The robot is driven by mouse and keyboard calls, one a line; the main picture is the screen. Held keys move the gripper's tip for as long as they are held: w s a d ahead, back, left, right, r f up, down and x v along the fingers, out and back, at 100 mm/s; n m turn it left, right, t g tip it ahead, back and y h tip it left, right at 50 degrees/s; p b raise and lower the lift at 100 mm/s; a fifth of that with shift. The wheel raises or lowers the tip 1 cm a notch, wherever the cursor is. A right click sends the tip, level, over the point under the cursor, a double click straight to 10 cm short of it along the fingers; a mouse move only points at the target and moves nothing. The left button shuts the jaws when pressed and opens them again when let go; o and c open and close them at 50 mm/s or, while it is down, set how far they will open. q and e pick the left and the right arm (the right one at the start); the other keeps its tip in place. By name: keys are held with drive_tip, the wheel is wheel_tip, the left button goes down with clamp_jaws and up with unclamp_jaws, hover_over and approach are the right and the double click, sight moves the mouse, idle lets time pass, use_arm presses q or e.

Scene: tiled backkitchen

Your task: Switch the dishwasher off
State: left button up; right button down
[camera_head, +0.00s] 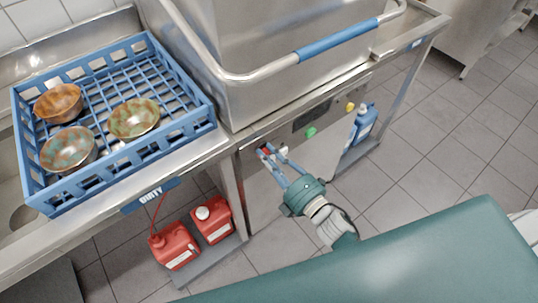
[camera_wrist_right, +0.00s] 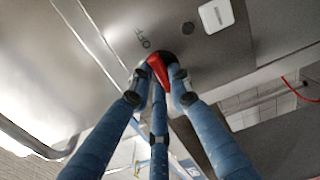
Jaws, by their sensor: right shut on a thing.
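The dishwasher is a steel hood machine (camera_head: 255,60) with a blue-sleeved handle (camera_head: 338,39) and a front control panel with a dark display (camera_head: 312,115). A red switch knob (camera_head: 265,152) sits at the panel's left end. My right gripper (camera_head: 272,154) reaches up to it from the front. In the right wrist view, its blue fingers are closed around the red knob (camera_wrist_right: 158,70), and a dark round base shows behind it. "OFF" lettering (camera_wrist_right: 146,39) is printed beside the knob. The fingers partly hide the knob. My left gripper is in neither view.
A green button (camera_head: 310,132) and a yellow knob (camera_head: 350,106) are farther right on the panel. A blue rack (camera_head: 195,118) with three bowls stands left on the counter. Red canisters (camera_head: 174,246) and a blue container (camera_head: 363,123) stand below. Tiled floor is open at right.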

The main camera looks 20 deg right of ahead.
drive_tip(key=c, duration=1.6)
unclamp_jaws()
drive_tip(key=v, duration=1.2)
